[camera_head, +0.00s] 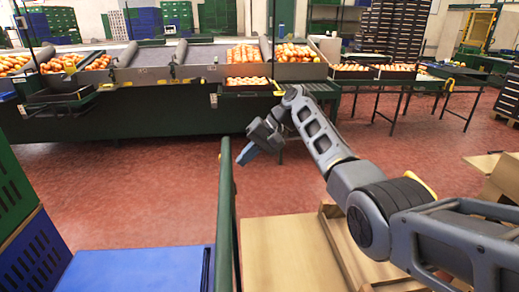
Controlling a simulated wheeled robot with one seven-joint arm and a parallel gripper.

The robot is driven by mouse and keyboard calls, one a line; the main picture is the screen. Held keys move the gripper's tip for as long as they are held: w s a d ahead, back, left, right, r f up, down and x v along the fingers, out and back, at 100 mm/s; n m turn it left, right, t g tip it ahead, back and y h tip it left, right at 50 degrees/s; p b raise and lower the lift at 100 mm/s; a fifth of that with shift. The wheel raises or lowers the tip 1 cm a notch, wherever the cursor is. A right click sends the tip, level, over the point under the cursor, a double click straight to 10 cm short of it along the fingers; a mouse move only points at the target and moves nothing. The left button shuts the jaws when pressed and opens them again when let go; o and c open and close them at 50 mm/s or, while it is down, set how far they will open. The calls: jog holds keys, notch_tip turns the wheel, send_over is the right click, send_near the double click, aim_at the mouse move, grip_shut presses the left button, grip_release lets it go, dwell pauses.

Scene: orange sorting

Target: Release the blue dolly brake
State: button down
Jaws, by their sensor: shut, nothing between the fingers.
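My gripper (247,153) is at the end of my arm, in the middle of the view. It points down and to the left over the red floor, and its blue-tipped fingers are shut and empty. A flat blue surface (135,270) lies at the bottom left, cut off by the lower edge; I cannot tell whether it is the blue dolly. No brake can be made out. The gripper appears above and beyond the blue surface, just right of a green upright post (226,215), and touches nothing that I can see.
Stacked green (15,185) and blue crates (38,255) stand at the left. Cardboard boxes and a wooden frame (345,250) lie at lower right. A long sorting line (150,115) with oranges crosses the back. Red floor (130,180) is open before it.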

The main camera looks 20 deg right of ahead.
jog(key=shift+w+a+f, duration=0.1)
jog(key=shift+w+a, duration=0.1)
jog(key=shift+a, duration=0.3)
jog(key=shift+w+a+f, duration=0.1)
jog(key=shift+w+a, duration=0.05)
jog(key=shift+a, duration=0.35)
jog(key=shift+w+a+r+p, duration=0.1)
jog(key=shift+w+a+p, duration=0.05)
jog(key=shift+a+p, duration=0.15)
jog(key=shift+w+a+r+p, duration=0.1)
jog(key=shift+a+p, duration=0.05)
jog(key=shift+a, duration=0.25)
